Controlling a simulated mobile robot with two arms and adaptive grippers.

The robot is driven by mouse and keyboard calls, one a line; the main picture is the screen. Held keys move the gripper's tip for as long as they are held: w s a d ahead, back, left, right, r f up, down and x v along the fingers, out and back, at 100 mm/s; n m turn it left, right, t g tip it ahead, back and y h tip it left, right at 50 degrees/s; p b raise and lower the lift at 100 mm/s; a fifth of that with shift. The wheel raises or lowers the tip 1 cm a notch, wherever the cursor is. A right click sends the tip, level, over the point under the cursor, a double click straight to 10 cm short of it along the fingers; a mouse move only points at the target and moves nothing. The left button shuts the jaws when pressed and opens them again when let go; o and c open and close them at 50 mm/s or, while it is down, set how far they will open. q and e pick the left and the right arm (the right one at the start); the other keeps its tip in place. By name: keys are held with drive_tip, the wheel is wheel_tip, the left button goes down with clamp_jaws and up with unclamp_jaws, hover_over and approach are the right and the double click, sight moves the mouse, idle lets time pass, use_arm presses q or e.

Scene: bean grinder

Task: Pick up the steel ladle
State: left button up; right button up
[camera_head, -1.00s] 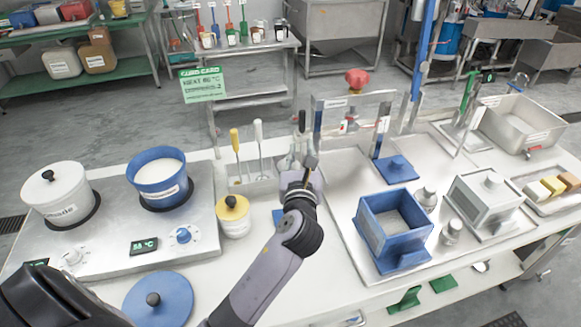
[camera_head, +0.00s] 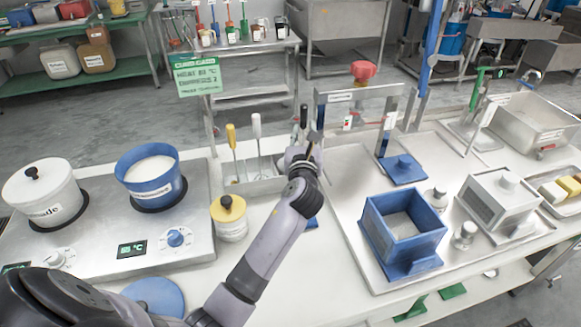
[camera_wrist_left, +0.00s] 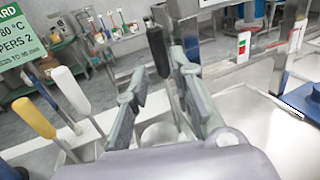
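A black-handled tool (camera_head: 303,117) stands upright in the grey tool rack (camera_head: 262,184); its handle also shows in the left wrist view (camera_wrist_left: 157,52). It appears to be the steel ladle, and a round steel bowl (camera_wrist_left: 160,133) shows low between the fingers. I cannot see how bowl and handle join. My left gripper (camera_head: 308,152) is at the rack's right end, just in front of this handle. In the wrist view the gripper (camera_wrist_left: 158,80) is open, with the handle lying between its spread fingers; I see no grip on it. My right gripper is out of view.
A yellow-handled tool (camera_head: 231,140) and a white-handled tool (camera_head: 257,130) stand left in the rack. A yellow-lidded jar (camera_head: 229,220) and hotplate with blue pot (camera_head: 150,180) are further left. A metal frame (camera_head: 352,98) and blue open box (camera_head: 402,235) are right.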

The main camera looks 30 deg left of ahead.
sight(304, 117)
use_arm(q)
drive_tip(key=x, duration=0.8)
drive_tip(key=shift+w+a, duration=0.2)
drive_tip(key=shift+s, duration=0.1)
clamp_jaws()
